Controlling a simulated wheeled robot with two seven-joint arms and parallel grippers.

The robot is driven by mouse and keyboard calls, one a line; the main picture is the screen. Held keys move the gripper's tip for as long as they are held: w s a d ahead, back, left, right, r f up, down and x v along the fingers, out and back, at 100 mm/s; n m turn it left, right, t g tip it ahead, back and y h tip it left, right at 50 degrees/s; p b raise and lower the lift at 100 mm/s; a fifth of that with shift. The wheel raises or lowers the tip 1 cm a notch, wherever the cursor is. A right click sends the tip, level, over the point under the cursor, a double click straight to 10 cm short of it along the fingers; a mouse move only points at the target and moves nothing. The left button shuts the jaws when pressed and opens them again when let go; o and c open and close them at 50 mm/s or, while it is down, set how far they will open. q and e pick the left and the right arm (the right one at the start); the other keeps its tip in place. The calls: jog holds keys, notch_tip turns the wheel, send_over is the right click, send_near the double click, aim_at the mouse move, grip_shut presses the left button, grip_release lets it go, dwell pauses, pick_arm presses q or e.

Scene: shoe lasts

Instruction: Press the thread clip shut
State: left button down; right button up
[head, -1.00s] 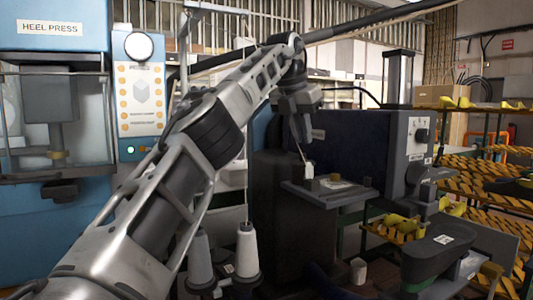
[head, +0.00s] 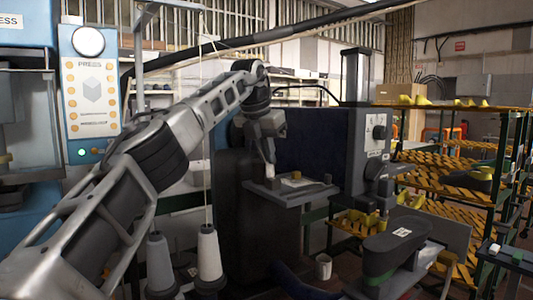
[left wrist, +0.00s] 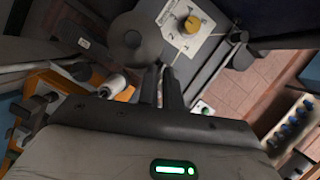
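My left gripper (head: 268,157) points down over the small grey ledge (head: 306,194) on the front of the dark machine. Its fingertips are at or just above a small white block (head: 269,171) on that ledge, probably the thread clip; I cannot tell if they touch. My right gripper is not in view.
A dial box (head: 377,135) is on the machine's right. A yellow knob on a marked plate (left wrist: 191,24) shows ahead of the fingers. Racks (head: 470,185) stand at the right.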

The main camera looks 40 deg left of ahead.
aim_at(273, 169)
pick_arm(q)
jog(key=shift+s+d+f+y+b, duration=0.1)
jog(key=shift+d+f+y+b, duration=0.4)
jog(key=shift+b, duration=0.95)
jog(key=shift+s+d+t+y+b, duration=0.15)
jog(key=shift+t+y+b, duration=0.25)
jog(key=shift+y+b, duration=0.6)
jog(key=shift+d+m+y+b, duration=0.4)
jog(key=shift+b, duration=0.85)
jog(key=y+b, duration=0.1)
jog(key=d+t+y+b, duration=0.1)
jog(key=b, duration=0.1)
jog(key=shift+s+f, duration=0.1)
jog(key=shift+s, duration=0.1)
jog(key=shift+d+y+b, duration=0.1)
jog(key=shift+y+b, duration=0.25)
jog(key=shift+y, duration=0.05)
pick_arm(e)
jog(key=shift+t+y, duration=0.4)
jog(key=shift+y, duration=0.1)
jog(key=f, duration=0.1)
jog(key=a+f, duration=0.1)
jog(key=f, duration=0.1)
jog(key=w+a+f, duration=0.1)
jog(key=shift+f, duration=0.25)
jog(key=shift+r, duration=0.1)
